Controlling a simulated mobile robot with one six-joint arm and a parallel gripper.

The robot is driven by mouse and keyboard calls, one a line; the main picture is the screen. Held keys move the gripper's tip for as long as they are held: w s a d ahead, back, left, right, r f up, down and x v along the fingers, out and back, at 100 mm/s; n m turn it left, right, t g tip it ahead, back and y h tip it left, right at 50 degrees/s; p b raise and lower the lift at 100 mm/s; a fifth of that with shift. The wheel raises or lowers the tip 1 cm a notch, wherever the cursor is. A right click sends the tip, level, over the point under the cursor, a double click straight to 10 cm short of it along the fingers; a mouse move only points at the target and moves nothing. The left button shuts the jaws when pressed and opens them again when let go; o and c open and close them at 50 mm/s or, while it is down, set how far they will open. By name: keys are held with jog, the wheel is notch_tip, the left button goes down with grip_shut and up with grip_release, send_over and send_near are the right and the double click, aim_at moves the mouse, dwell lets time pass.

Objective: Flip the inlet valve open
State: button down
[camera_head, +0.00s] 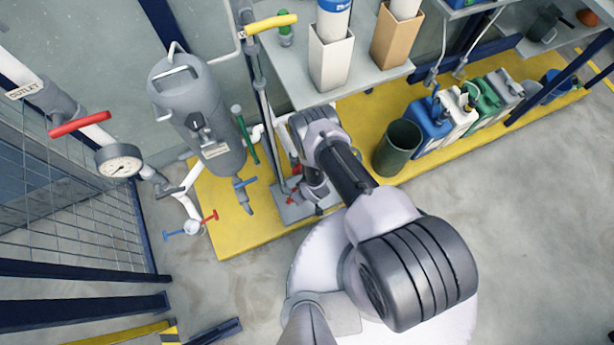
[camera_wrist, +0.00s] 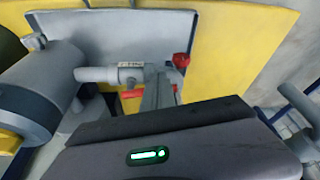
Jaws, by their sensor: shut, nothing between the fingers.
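In the wrist view, a grey pipe fitting (camera_wrist: 131,75) carries a small label too small to read. A red knob (camera_wrist: 181,61) is at its right, and a red lever (camera_wrist: 132,94) shows below it, partly hidden. I cannot tell for certain which of these is the inlet valve. My gripper (camera_wrist: 158,76) is shut and empty, with its narrow fingertips in front of the fitting, close to the red parts. Contact cannot be told. In the head view, my arm reaches down to the grey base plate (camera_head: 291,211) and hides most of this spot.
A grey tank (camera_head: 200,115) stands left on the yellow platform (camera_head: 228,222). A red handle (camera_head: 80,124) sits on the pipe labelled OUTLET, beside a gauge (camera_head: 119,160). A yellow lever (camera_head: 271,24) is higher up. A green bin (camera_head: 397,147) and several canisters stand right. A shelf (camera_head: 290,80) overhangs.

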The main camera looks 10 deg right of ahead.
jog(key=shift+w+a, duration=0.2)
jog(key=shift+w, duration=0.1)
jog(key=shift+w+a+m, duration=0.3)
jog(key=shift+a+m, duration=0.05)
jog(key=shift+m, duration=0.45)
